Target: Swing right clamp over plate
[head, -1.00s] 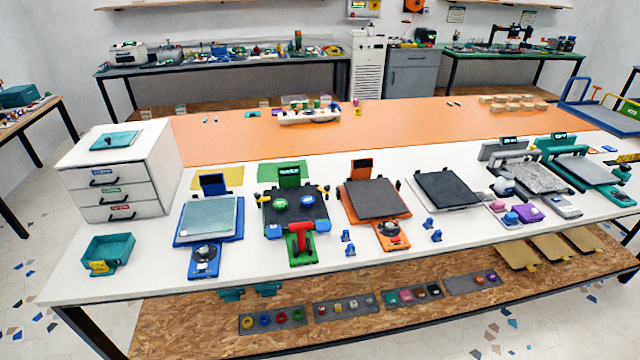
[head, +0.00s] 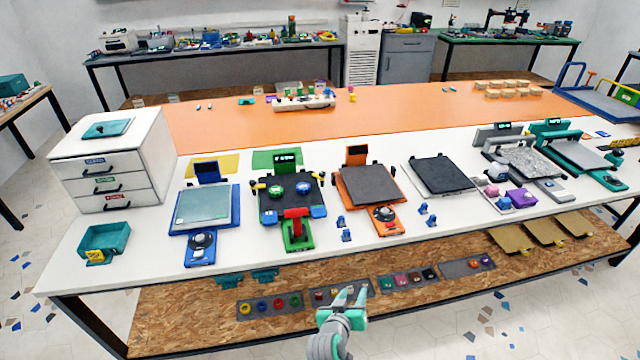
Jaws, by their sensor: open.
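A green printer (head: 299,236) stands on the white table with a dark plate (head: 285,206) bearing two round knobs or discs. Small dark parts with yellow tips sit at the plate's left side (head: 256,187) and right side (head: 316,176). Blue blocks sit at its front left corner (head: 268,217) and front right corner (head: 318,212). I cannot tell which of these is the right clamp. A red handle (head: 295,222) stands in front of the plate. My gripper (head: 349,293) is open and empty, at the bottom of the head view, nearer to me than the printer and touching nothing visible.
A blue printer (head: 205,210) stands to the left and an orange printer (head: 368,188) to the right. Small blue parts (head: 343,228) lie on the table between printers. The table's front edge and a lower shelf (head: 180,310) with trays lie between my gripper and the printers.

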